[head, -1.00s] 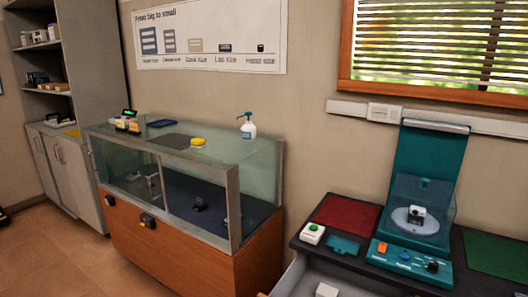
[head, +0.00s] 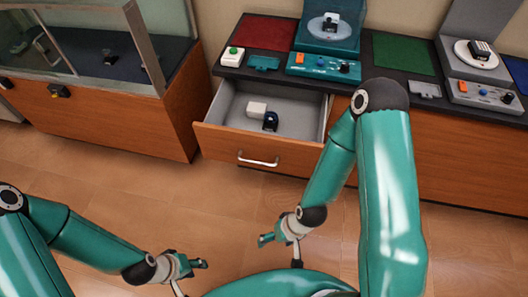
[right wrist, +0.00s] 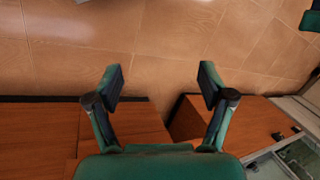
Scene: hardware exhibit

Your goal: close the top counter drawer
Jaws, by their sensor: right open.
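The top counter drawer (head: 228,142) is pulled out from under the dark counter. It has a wooden front, a grey inside and a pale bar handle (head: 258,159). A white block (head: 257,109) and a small dark blue object (head: 270,122) lie in it. My right gripper (head: 280,249) is open and empty, over the floor in front of the drawer and lower in the picture, apart from it. Its spread fingers also show in the right wrist view (right wrist: 160,82). My left gripper (head: 192,277) is further left, also over the floor; its fingers look spread and empty.
The counter (head: 281,83) carries a red mat (head: 265,31), a green-button box (head: 232,55), a teal device (head: 323,64) and a green mat (head: 403,54). A glass display case (head: 110,75) stands left of the drawer. The wooden floor (head: 120,190) before the drawer is clear.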

